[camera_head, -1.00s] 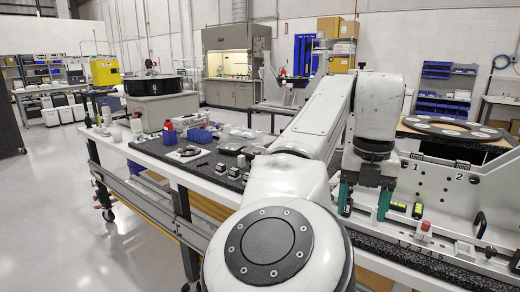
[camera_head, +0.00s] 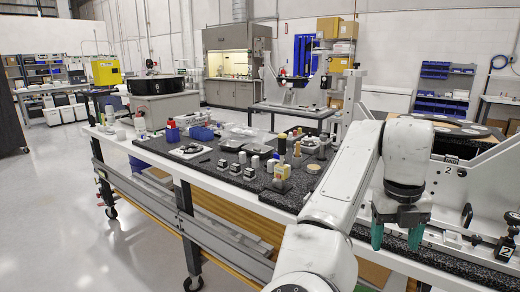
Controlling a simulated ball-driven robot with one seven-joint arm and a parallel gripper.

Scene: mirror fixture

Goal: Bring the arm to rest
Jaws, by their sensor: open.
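My gripper (camera_head: 396,232) hangs at the right of the picture, pointing down, with two green fingers apart and nothing seen between them. It is in front of the white mirror fixture (camera_head: 465,190) and near the front edge of the dark bench top. My white arm runs from the bottom of the picture up and over to it. Part of the fixture is hidden behind the arm and gripper. The contact, if any, between the fingers and the bench cannot be told.
The dark-topped bench (camera_head: 225,172) carries small bottles, blue bins (camera_head: 201,133), trays (camera_head: 240,131) and several small blocks left of my arm. A round plate (camera_head: 440,123) lies on the fixture. Open floor (camera_head: 70,220) is at the left.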

